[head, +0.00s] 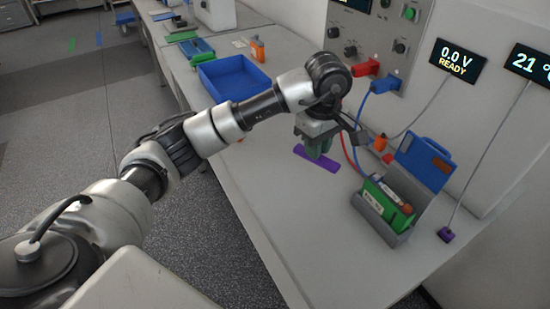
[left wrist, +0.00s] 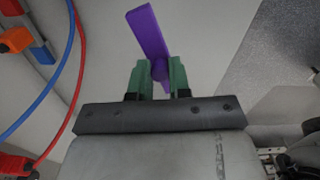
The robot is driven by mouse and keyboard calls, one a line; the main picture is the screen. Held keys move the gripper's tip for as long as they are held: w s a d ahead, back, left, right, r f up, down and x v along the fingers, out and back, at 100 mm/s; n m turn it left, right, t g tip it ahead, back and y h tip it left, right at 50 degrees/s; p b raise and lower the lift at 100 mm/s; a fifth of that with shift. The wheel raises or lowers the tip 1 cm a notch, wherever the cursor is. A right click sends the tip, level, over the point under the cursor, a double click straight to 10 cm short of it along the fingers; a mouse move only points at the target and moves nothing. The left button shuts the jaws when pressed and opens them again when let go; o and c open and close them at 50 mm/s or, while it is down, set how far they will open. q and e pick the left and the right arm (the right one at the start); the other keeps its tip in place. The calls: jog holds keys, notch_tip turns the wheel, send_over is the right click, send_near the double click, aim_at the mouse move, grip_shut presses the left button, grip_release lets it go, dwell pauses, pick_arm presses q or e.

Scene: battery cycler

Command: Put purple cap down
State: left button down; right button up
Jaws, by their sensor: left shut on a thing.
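The purple cap (head: 316,158) is a flat, elongated purple piece above or at the white bench top; the gap to the bench is hard to judge. In the left wrist view the purple cap (left wrist: 149,34) sticks out beyond the green fingers, with its lower part between them. My left gripper (head: 318,150) points down at the bench and is shut on the cap; it also shows in the left wrist view (left wrist: 158,78). My right gripper is in neither view.
A grey holder (head: 404,238) with a green battery block (head: 384,203) and a raised blue lid (head: 425,162) stands right of the gripper. Red (head: 350,150) and blue (head: 361,112) cables hang close by. A blue tray (head: 232,82) is farther back. The bench in front is clear.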

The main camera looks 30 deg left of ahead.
pick_arm(q)
jog(key=a+f, duration=0.1)
jog(key=a, duration=0.1)
jog(key=a+f, duration=0.1)
jog(key=a, duration=0.2)
jog(key=a+f+p, duration=0.1)
jog(key=a+f, duration=0.1)
jog(key=shift+w+a+f, duration=0.1)
jog(key=shift+w+a, duration=0.1)
jog(key=shift+w, duration=0.05)
jog(key=shift+a+f, duration=0.4)
jog(key=shift+f, duration=0.05)
notch_tip(320, 180, down, 4)
jog(key=shift+w+r+p, duration=0.1)
jog(key=shift+p, duration=0.6)
jog(key=shift+f, duration=0.2)
jog(key=c, duration=1.1)
grip_release()
jog(key=shift+o, duration=0.2)
jog(key=shift+r, duration=0.15)
